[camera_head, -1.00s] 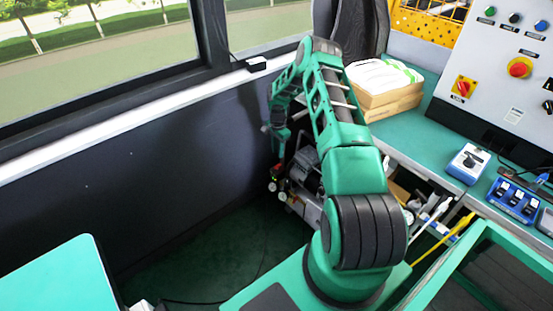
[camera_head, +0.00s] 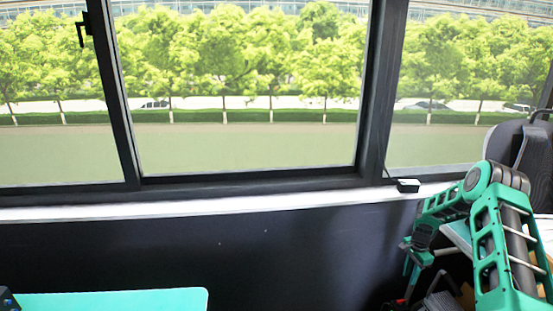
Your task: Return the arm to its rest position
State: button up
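My arm (camera_head: 506,250) is green with dark grey joints and stands at the right edge of the head view. It bends at a raised elbow and its forearm slopes down to the left. My gripper (camera_head: 412,272) hangs at the forearm's end, low in front of the dark wall. It is small and partly blends with the clutter behind it, so I cannot tell whether its fingers are apart. I see no object held in it. My arm's base is out of view.
A dark wall (camera_head: 250,255) with a white sill (camera_head: 200,210) runs under wide windows. A small black box (camera_head: 408,186) sits on the sill. A teal surface (camera_head: 110,300) is at lower left. A dark chair (camera_head: 515,150) stands behind my elbow.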

jog(key=s+a+r+n, duration=0.2)
jog(key=s+r, duration=0.4)
jog(key=r, duration=0.5)
jog(key=s+a+r+n+h, duration=0.15)
jog(key=s+r, duration=0.35)
jog(key=r, duration=0.6)
jog(key=s+a+r+n, duration=0.2)
jog(key=s+r, duration=0.4)
jog(key=r, duration=0.5)
jog(key=s+a+r+n, duration=0.1)
jog(key=s+a, duration=0.3)
jog(key=s, duration=0.6)
jog(key=s+a+r+n+y, duration=0.1)
jog(key=s+a+r, duration=0.3)
jog(key=s, duration=0.5)
jog(key=s+a+r+n+y, duration=0.1)
jog(key=s+a+r+n, duration=0.1)
jog(key=s, duration=0.8)
jog(key=shift+s+a+r+n, duration=0.35)
jog(key=shift+a+r, duration=0.15)
jog(key=shift+a, duration=0.75)
jog(key=shift+w+f, duration=0.25)
jog(key=shift+w, duration=0.35)
